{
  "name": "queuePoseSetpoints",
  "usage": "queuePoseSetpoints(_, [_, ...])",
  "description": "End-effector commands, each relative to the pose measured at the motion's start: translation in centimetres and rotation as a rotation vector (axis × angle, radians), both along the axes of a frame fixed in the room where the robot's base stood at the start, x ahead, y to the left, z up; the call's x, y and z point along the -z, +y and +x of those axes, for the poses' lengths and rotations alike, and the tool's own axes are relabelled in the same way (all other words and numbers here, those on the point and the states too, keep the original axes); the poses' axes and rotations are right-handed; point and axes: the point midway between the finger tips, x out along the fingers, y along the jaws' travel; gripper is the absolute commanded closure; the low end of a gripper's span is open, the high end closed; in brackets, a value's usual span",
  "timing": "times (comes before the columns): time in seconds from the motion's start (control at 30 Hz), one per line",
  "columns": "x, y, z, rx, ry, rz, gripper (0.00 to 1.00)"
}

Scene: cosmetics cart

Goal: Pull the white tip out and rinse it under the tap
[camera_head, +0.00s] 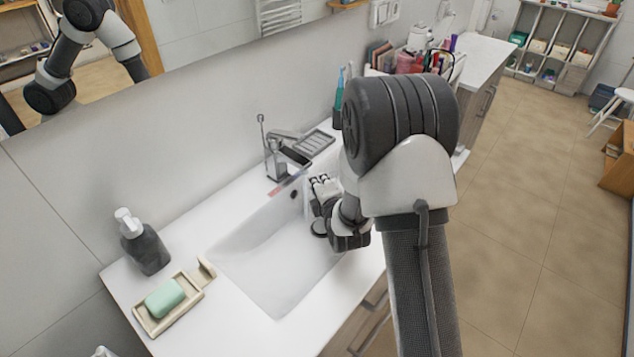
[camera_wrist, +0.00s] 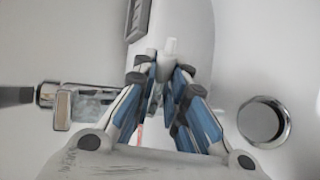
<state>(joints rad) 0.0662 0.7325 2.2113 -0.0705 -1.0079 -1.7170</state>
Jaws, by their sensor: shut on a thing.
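My gripper (camera_head: 320,188) is low over the white sink basin (camera_head: 280,285), on the tap side. In the wrist view my gripper (camera_wrist: 164,72) is shut on a small white tip (camera_wrist: 171,47), which sticks out slightly beyond the fingertips. In the head view I cannot make the tip out against the pale basin. The chrome tap (camera_head: 276,160) stands at the back edge of the basin, just left of the gripper. I cannot tell whether water runs.
A round drain (camera_wrist: 263,121) is to the right in the wrist view. A dark soap dispenser (camera_head: 146,248) and a dish with green soap (camera_head: 164,298) stand left of the basin. Bottles and a teal toothbrush (camera_head: 339,92) stand beyond.

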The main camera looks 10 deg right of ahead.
Motion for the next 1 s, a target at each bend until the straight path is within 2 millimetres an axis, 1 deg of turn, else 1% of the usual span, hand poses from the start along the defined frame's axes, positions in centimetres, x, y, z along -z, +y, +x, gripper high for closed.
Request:
queuePoseSetpoints(0.1, [0.0, -0.3, -1.0, 0.002, 0.002, 0.000, 0.96])
queuePoseSetpoints(0.53, [0.0, -1.3, -4.2, 0.000, 0.000, 0.000, 0.96])
queuePoseSetpoints(0.7, [0.0, -1.4, -4.6, -0.001, 0.000, 0.000, 0.96])
queuePoseSetpoints(1.0, [0.0, -1.4, -4.6, -0.001, 0.000, 0.000, 0.96])
